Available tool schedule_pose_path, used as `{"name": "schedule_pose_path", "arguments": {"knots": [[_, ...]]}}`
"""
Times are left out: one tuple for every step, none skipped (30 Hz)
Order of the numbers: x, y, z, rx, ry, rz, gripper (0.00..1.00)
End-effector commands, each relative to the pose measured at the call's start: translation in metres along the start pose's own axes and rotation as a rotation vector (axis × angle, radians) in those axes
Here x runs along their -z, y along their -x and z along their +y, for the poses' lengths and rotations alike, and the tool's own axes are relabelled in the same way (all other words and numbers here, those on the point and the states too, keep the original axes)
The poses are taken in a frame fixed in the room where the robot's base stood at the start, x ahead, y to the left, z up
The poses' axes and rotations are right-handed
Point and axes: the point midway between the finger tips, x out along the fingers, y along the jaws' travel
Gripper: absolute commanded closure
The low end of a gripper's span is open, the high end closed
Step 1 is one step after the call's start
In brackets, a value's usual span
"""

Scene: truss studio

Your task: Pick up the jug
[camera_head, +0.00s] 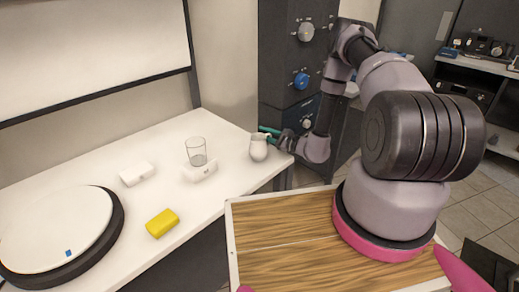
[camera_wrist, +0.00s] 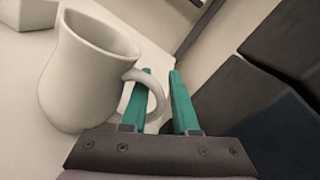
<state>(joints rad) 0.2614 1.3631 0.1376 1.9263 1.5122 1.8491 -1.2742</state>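A small white jug (camera_head: 259,149) stands upright on the white table near its right end. In the wrist view the jug (camera_wrist: 82,70) fills the left side, with its handle (camera_wrist: 152,92) towards my gripper. My gripper (camera_wrist: 160,75) has two teal fingers set apart. One finger is seen behind or through the handle loop, and the other is to the right of the handle. I cannot tell whether either touches it. In the head view my gripper (camera_head: 270,133) is at the jug's right side.
A clear glass (camera_head: 196,152), a white block (camera_head: 201,172), another white block (camera_head: 136,173), a yellow block (camera_head: 162,223) and a round white disc (camera_head: 60,228) with a dark rim are on the table (camera_head: 105,160). A dark cabinet (camera_head: 290,70) stands behind the jug.

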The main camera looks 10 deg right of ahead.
Motion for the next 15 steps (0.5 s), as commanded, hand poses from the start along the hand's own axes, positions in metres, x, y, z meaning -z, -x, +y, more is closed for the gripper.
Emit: {"name": "schedule_pose_path", "arguments": {"knots": [[0.0001,-0.0002,-0.0002,0.0,0.0,0.0,0.72],[0.0002,-0.0001,-0.0003,0.001,0.0,0.0,0.72],[0.0001,0.0,-0.0003,0.001,0.0,0.0,0.72],[0.0001,0.0,-0.0003,0.001,0.0,0.0,0.72],[0.0001,0.0001,-0.0002,0.001,0.0,0.0,0.72],[0.0,0.0001,-0.0002,0.001,0.0,0.0,0.84],[0.0,0.0001,-0.0002,0.0,0.0,0.0,0.95],[0.0,0.0001,-0.0002,0.0,0.0,0.0,1.0],[0.0,0.0002,-0.0002,0.001,0.0,0.0,1.0],[0.0,0.0002,-0.0002,0.0,0.0,0.0,1.0],[0.0,0.0002,-0.0002,0.0,0.0,0.0,1.0],[0.0,0.0002,-0.0002,0.001,-0.001,0.0,1.0],[-0.0001,0.0002,-0.0002,0.001,-0.001,0.0,1.0],[-0.0001,0.0002,-0.0002,0.001,-0.001,0.0,1.0],[-0.0001,0.0002,-0.0002,0.001,-0.001,0.0,1.0]]}}
